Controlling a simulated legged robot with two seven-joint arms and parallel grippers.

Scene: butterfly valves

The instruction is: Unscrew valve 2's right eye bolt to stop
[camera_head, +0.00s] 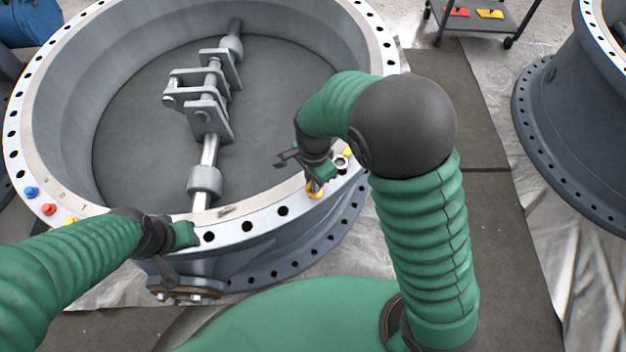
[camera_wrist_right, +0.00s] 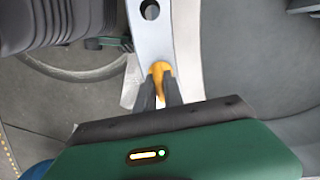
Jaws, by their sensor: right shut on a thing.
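The valve (camera_head: 262,221) is a large grey ring with a pale, drilled top flange, right in front of me in the head view. The yellow-orange eye bolt (camera_head: 315,192) stands at the flange's right front. My right gripper (camera_head: 318,181) is shut on it from above. In the right wrist view, the two dark fingers (camera_wrist_right: 160,91) close on the eye bolt (camera_wrist_right: 158,67), hiding its lower part. My left gripper (camera_head: 182,240) is at the flange's front left edge. Its fingers are not clear enough to tell whether they are open.
Blue (camera_head: 31,192), red (camera_head: 48,210) and yellow (camera_head: 71,221) pieces sit on the left flange. A pale ring-like piece (camera_head: 341,164) is close beside my right gripper. A cart (camera_head: 480,18) and another large grey ring (camera_head: 575,125) stand to the right.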

